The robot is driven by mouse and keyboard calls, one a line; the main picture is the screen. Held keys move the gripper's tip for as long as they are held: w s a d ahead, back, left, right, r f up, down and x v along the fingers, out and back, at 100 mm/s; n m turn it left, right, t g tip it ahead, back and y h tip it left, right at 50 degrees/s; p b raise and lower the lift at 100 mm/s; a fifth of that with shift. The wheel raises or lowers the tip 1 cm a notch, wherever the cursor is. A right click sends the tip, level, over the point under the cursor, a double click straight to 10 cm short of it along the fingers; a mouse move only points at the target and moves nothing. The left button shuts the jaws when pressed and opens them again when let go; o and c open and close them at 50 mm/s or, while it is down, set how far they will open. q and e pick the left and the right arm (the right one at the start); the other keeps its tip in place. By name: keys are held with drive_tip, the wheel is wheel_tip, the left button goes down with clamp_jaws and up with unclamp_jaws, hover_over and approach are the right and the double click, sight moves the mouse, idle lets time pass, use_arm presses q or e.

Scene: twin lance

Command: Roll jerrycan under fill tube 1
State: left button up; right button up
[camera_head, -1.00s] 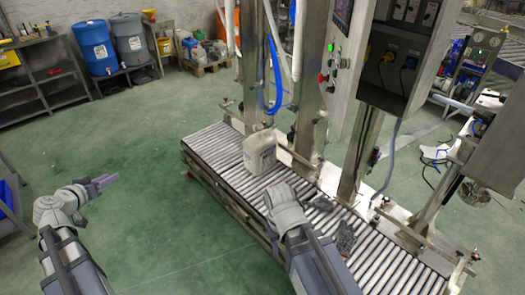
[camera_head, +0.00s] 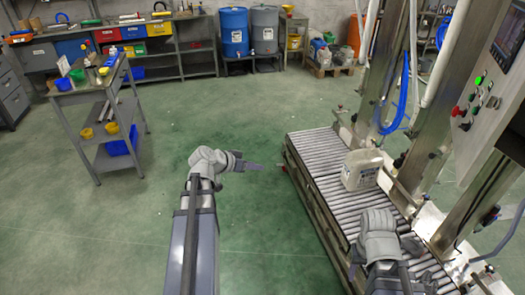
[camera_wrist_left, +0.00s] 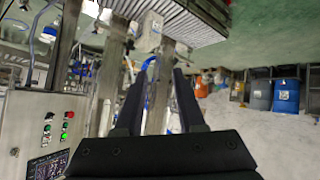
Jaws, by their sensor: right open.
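A pale, translucent jerrycan (camera_head: 362,170) with a label stands upright on the roller conveyor (camera_head: 318,160), near the frame posts. It also shows upside down in the left wrist view (camera_wrist_left: 149,30). A blue hose (camera_head: 396,105) and white tubes (camera_head: 437,70) hang behind it; I cannot tell which is fill tube 1.
A control panel (camera_head: 480,95) and steel posts stand to the right. A grey cart (camera_head: 100,110) stands at left, with shelves and blue and grey barrels (camera_head: 234,32) behind. The green floor between is clear.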

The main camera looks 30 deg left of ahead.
use_arm(q)
drive_tip(key=s+d+f+m+g+h, duration=0.1)
drive_tip(key=d+f+g, duration=0.1)
drive_tip(key=d, duration=0.4)
drive_tip(key=s+d+f+g, duration=0.1)
drive_tip(key=d+g, duration=0.1)
drive_tip(key=d, duration=0.5)
drive_tip(key=s+d+f+m+g+y, duration=0.1)
drive_tip(key=s+d+f+g+y, duration=0.1)
drive_tip(key=s+d, duration=0.5)
drive_tip(key=s+d+f+g+y+p, duration=0.1)
drive_tip(key=s+d+f+g+y, duration=0.1)
drive_tip(key=s+d+g+y, duration=0.2)
drive_tip(key=s+d, duration=0.3)
drive_tip(key=d, duration=0.4)
drive_tip(key=shift+s+m, duration=0.3)
drive_tip(key=shift+m, duration=0.1)
